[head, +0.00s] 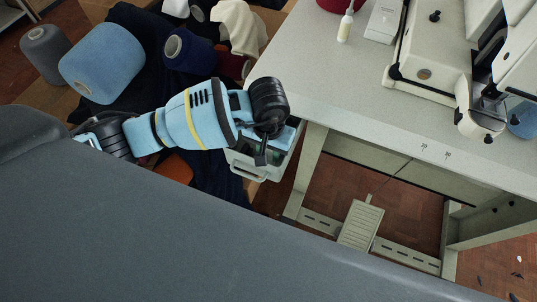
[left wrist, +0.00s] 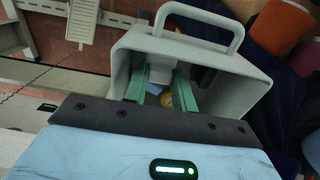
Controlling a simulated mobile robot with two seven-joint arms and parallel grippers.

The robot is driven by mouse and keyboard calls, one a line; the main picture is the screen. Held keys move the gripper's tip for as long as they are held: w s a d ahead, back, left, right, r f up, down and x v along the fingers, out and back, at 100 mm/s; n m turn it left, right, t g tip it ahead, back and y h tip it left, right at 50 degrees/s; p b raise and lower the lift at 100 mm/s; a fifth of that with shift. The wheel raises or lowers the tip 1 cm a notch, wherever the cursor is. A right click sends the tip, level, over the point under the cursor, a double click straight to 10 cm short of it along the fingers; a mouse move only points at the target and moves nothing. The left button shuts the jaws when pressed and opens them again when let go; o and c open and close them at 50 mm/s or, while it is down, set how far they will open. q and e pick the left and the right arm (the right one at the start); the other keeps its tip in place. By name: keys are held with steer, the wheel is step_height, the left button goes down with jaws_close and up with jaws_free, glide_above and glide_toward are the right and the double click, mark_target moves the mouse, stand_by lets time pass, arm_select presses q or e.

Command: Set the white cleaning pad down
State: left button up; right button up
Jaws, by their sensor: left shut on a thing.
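My left gripper (head: 263,158) reaches down over a pale grey container with a handle (head: 254,172), beside the table's left end. In the left wrist view its two green fingers (left wrist: 162,92) point into the open mouth of that container (left wrist: 228,68). A whitish piece, which looks like the cleaning pad (left wrist: 160,70), shows between the fingers, partly hidden by them. The gripper is shut on it. The head view hides the pad behind the wrist. I cannot tell whether the pad touches the container's bottom. My right gripper is in neither view.
The container's handle (left wrist: 194,22) and walls stand close around the fingers. The grey table (head: 330,85) carries a sewing machine (head: 430,50) and a small bottle (head: 345,27). Yarn cones (head: 103,62) and dark cloth lie left.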

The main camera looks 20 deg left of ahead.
mark_target(269, 154)
arm_select(q)
steer(key=shift+f, duration=1.45)
steer(key=shift+f, duration=0.2)
steer(key=o, duration=0.9)
steer(key=shift+o, duration=0.2)
steer(key=shift+r, duration=0.15)
step_height(269, 154, up, 12)
